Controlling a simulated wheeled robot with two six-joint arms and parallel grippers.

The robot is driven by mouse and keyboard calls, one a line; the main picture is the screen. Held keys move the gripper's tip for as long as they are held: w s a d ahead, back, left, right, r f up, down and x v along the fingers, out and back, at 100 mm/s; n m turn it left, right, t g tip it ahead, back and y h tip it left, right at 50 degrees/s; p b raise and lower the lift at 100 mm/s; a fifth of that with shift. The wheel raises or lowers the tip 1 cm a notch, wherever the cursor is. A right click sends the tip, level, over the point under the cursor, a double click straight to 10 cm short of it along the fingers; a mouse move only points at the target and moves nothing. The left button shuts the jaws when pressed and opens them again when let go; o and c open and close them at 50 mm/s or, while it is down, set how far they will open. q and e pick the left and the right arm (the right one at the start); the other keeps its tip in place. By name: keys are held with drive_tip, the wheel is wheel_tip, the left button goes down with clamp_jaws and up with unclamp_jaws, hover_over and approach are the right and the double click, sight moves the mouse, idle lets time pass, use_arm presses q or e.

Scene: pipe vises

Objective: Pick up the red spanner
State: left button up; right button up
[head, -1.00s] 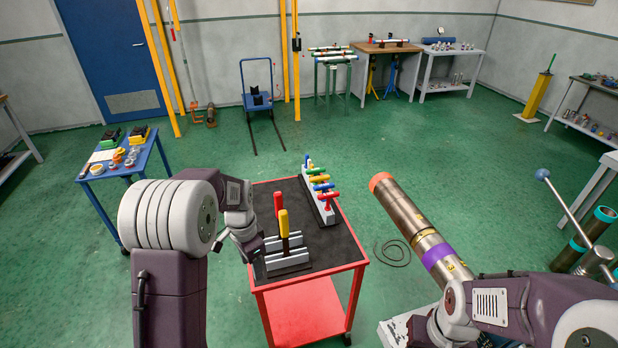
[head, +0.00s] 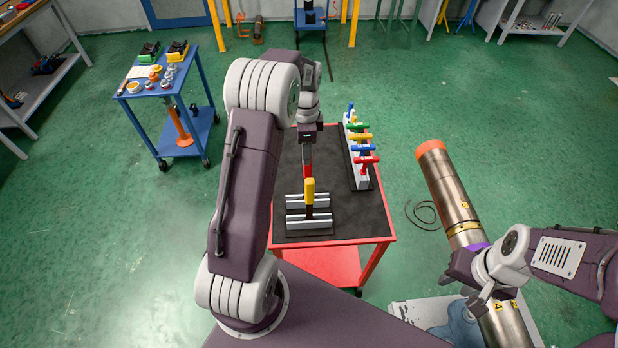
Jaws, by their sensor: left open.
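The red spanner (head: 307,172) stands behind the yellow-handled tool (head: 309,190) at the slotted grey rack (head: 294,212) on the cart; only part of its red handle shows. My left gripper (head: 307,146) is open, pointing down at the top of the red handle. The arm hides the far side, and I cannot tell whether the fingers touch the handle. My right gripper (head: 468,282) is at the large metal pipe, beside its purple band; its finger opening is unclear.
The red cart (head: 330,241) has a dark top. A pale rack (head: 354,165) of coloured T-handles stands along its right side. The large pipe (head: 445,190) with an orange end is to the right. A blue table (head: 150,90) stands at back left.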

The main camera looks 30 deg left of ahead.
sight(307, 167)
use_arm(q)
drive_tip(key=shift+s+d+f, duration=0.1)
drive_tip(key=shift+f, duration=0.05)
drive_tip(key=f, duration=0.2)
drive_tip(key=w+f+p, duration=0.1)
drive_tip(key=f, duration=0.1)
drive_tip(key=shift+s+f+p, duration=0.55)
drive_tip(key=shift+f+p, duration=0.3)
drive_tip(key=shift+p, duration=0.25)
wheel_tip(307, 167, down, 3)
drive_tip(key=shift+d+r, duration=0.1)
drive_tip(key=shift+r, duration=0.05)
drive_tip(key=shift+w+f, duration=0.2)
drive_tip(key=shift+f, duration=0.15)
drive_tip(key=shift+s+r, duration=0.1)
drive_tip(key=shift+s, duration=0.05)
clamp_jaws()
use_arm(e)
drive_tip(key=r, duration=0.3)
drive_tip(key=shift+w+r, duration=0.25)
